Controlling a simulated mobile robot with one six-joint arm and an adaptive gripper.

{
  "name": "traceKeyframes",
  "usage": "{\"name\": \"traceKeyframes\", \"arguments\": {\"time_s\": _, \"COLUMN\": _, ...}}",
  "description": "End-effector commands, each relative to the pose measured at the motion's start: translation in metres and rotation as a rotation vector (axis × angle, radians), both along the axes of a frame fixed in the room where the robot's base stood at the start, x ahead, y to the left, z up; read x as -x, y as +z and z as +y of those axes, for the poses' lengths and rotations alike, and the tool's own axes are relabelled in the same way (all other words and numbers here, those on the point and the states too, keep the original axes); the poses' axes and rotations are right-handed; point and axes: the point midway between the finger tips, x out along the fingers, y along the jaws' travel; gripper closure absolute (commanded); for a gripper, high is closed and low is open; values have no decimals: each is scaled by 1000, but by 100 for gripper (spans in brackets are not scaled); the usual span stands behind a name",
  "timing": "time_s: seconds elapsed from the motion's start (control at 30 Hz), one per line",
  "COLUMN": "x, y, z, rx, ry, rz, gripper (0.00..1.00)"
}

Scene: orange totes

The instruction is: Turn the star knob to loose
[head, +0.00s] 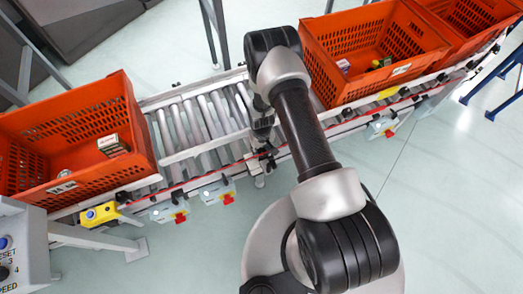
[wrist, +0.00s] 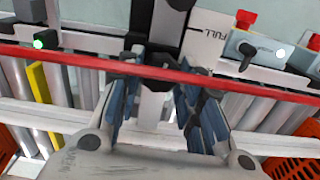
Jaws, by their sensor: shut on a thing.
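My gripper (wrist: 160,76) reaches down at the conveyor's front side rail, its blue-grey fingers on both sides of a dark knob (wrist: 157,82). The knob sits at the red strip, below a black upright bar, and the fingertips are closed on it. In the head view, my gripper (head: 262,140) is at the rail between the totes, and the arm hides most of the knob area.
An orange tote (head: 75,125) with small items stands at left on the roller conveyor (head: 200,115). More orange totes (head: 375,32) stand at right. A grey switch box with a red button (head: 217,191) hangs close by.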

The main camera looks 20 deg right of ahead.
Motion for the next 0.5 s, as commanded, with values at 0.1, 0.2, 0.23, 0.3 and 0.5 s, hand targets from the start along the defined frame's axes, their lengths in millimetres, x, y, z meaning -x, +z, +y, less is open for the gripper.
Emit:
{"name": "traceKeyframes", "arguments": {"time_s": 0.1, "x": 1, "y": -2, "z": 0, "rx": 0, "ry": 112, "rz": 1, "gripper": 90}}
{"name": "traceKeyframes", "arguments": {"time_s": 0.2, "x": 1, "y": -1, "z": 0, "rx": 0, "ry": 207, "rz": 1, "gripper": 90}}
{"name": "traceKeyframes", "arguments": {"time_s": 0.23, "x": 0, "y": -1, "z": 0, "rx": 0, "ry": 235, "rz": 1, "gripper": 90}}
{"name": "traceKeyframes", "arguments": {"time_s": 0.3, "x": 0, "y": -1, "z": 0, "rx": 0, "ry": 302, "rz": 0, "gripper": 90}}
{"name": "traceKeyframes", "arguments": {"time_s": 0.5, "x": 0, "y": -1, "z": 0, "rx": 0, "ry": 492, "rz": 1, "gripper": 90}}
